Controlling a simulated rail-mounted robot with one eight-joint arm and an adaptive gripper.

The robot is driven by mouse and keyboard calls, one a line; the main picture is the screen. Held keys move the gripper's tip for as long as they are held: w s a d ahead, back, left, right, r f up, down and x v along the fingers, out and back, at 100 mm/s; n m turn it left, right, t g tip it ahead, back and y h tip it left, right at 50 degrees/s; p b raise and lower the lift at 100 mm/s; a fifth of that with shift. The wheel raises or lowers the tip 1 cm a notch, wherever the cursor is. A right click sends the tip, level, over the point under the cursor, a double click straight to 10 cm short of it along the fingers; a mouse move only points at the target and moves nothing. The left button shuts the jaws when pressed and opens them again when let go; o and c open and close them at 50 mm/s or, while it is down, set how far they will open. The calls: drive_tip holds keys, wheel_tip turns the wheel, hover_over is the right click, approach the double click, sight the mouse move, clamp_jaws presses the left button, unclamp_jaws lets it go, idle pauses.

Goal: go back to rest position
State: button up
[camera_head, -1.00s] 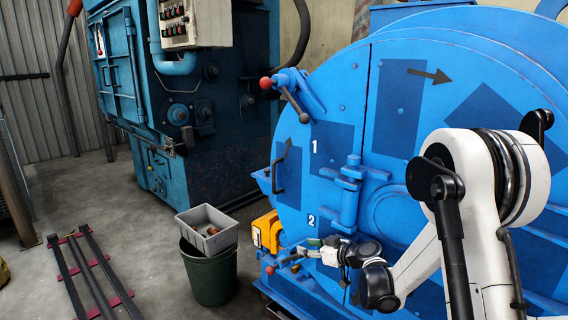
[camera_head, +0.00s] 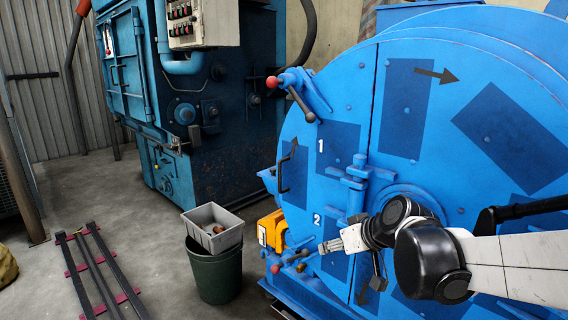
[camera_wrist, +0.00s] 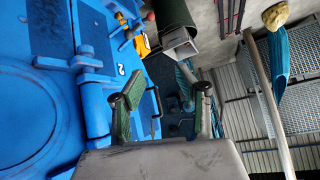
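My gripper (camera_head: 328,246) is in front of the lower part of the blue round drum door (camera_head: 330,150), left of my white and black arm. In the wrist view my gripper (camera_wrist: 162,105) has its two green-padded fingers spread apart with nothing between them. The door's blue vertical hinge or latch piece (camera_head: 352,190) stands just above my gripper in the head view. Whether any part of my gripper touches the door cannot be told.
A grey bin (camera_head: 213,228) with brownish pieces sits on a dark green barrel (camera_head: 215,275) left of the drum. A yellow box (camera_head: 271,230) and red-knobbed levers (camera_head: 276,268) are close to my gripper. Rails (camera_head: 90,270) lie on the floor. Open floor lies between.

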drive_tip(key=s+d+m+g+h, duration=0.15)
drive_tip(key=s+d, duration=0.25)
drive_tip(key=s, duration=0.8)
drive_tip(key=s+d+m+t+h, duration=0.1)
drive_tip(key=s+d+m+h, duration=0.2)
drive_tip(key=s, duration=0.8)
wheel_tip(320, 180, up, 18)
drive_tip(key=p, duration=1.8)
drive_tip(key=shift+d+f, duration=0.1)
